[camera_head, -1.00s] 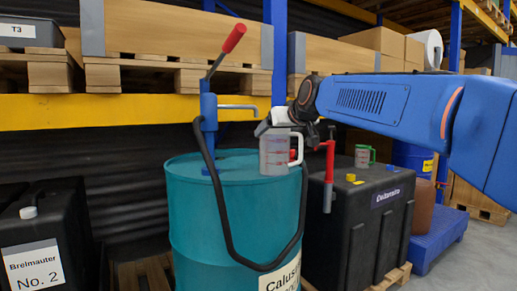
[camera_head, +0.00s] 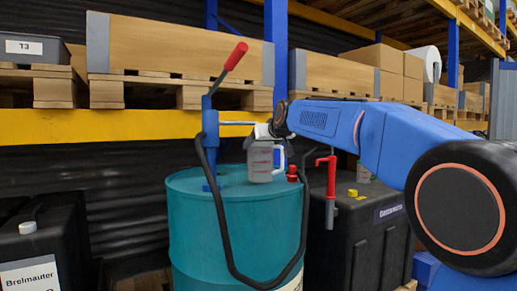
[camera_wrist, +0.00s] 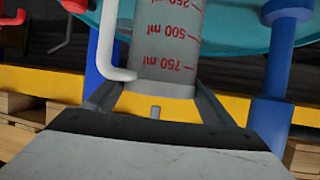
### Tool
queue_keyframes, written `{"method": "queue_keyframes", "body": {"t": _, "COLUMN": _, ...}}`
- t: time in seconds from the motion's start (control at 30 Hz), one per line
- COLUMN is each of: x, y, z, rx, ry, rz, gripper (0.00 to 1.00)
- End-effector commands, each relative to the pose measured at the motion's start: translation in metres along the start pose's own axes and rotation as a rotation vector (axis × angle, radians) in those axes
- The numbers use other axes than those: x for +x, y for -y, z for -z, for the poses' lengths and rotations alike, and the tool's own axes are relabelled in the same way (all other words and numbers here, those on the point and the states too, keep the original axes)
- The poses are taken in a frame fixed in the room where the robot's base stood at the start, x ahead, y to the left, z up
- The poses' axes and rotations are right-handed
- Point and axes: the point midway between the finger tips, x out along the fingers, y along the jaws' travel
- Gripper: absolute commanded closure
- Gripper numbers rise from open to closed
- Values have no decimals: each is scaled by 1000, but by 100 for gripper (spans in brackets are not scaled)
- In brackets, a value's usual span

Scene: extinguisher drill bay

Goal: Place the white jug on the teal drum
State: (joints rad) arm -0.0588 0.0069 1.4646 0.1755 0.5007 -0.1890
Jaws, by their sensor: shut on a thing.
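The white jug (camera_head: 259,161) is a translucent grey-white measuring cup with a white handle on its right side in the head view. My gripper (camera_head: 268,132) is shut on its upper part. The jug hangs upright over the top of the teal drum (camera_head: 190,235); I cannot tell whether its base touches the lid. In the wrist view the jug (camera_wrist: 165,30) with red millilitre marks is between the fingers of my gripper (camera_wrist: 156,90), its handle at the left. Part of the teal drum top (camera_wrist: 230,35) shows behind it.
A blue hand pump (camera_head: 210,135) with red lever and black hose (camera_head: 225,235) stands on the drum, left of the jug. Its spout ends close to my gripper. A red cap (camera_head: 292,173) is right of the jug. A black tank (camera_head: 365,235) with red tap (camera_head: 331,178) stands right.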

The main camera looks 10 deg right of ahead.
Motion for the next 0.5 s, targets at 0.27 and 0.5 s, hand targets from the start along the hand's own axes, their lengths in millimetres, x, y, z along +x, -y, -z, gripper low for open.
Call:
{"method": "queue_keyframes", "body": {"t": 0.27, "x": 24, "y": 0, "z": 10, "rx": -1, "ry": 0, "rz": 0, "gripper": 65}}
{"method": "queue_keyframes", "body": {"t": 0.5, "x": 32, "y": 0, "z": -2, "rx": 0, "ry": 0, "rz": 0, "gripper": 65}}
